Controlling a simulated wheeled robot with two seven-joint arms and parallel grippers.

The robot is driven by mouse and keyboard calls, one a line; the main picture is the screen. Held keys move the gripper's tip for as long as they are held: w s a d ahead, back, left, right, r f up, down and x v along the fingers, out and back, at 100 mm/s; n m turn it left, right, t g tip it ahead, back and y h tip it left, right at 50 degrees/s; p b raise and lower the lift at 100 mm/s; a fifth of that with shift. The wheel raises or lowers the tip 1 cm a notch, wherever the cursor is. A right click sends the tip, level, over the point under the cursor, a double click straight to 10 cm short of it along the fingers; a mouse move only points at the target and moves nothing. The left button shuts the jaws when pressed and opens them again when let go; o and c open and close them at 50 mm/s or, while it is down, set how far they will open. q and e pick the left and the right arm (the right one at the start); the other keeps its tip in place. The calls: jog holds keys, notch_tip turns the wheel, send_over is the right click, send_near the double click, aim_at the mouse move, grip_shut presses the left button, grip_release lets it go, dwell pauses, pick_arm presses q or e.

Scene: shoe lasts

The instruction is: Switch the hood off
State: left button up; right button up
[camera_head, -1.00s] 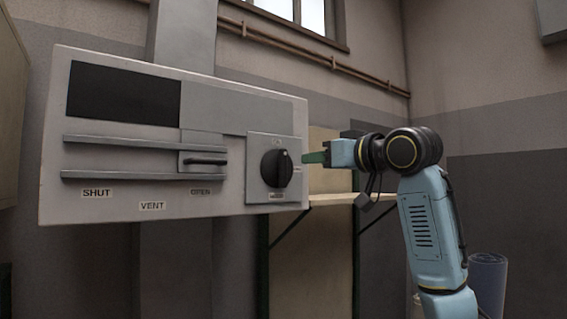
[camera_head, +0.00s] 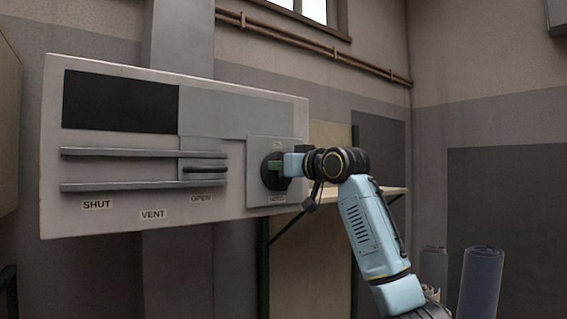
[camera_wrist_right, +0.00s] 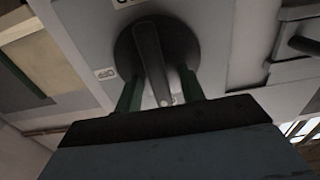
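The hood's control panel (camera_head: 110,212) is a pale box on the wall. Its round black knob (camera_head: 268,168) sits on a grey plate at the panel's right and is partly hidden by my right gripper (camera_head: 280,163). In the right wrist view, the knob (camera_wrist_right: 148,40) has a raised bar with a light dot at its near end. The green fingers of my right gripper (camera_wrist_right: 160,90) stand on either side of this bar, with gaps showing; contact is not clear. My left gripper is not in view.
A slider handle (camera_head: 205,169) stands above the OPEN label, on rails left of the knob; SHUT and VENT labels lie further left. A wooden shelf (camera_head: 393,192) is behind my right arm. Rolled blue material (camera_head: 482,280) stands at the lower right.

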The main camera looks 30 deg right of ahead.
grip_shut()
dwell(0.4)
jog(key=m, duration=0.4)
jog(key=shift+d+m, duration=0.3)
jog(key=shift+m, duration=0.1)
jog(key=shift+d+f+m, duration=0.15)
jog(key=shift+f+m, duration=0.05)
jog(key=shift+m, duration=1.95)
jog(key=shift+d+f+m, duration=0.15)
jog(key=shift+f+m, duration=0.1)
jog(key=shift+m, duration=1.95)
jog(key=shift+d+f+m, duration=0.15)
jog(key=shift+f+m, duration=0.05)
jog(key=shift+m, duration=1.95)
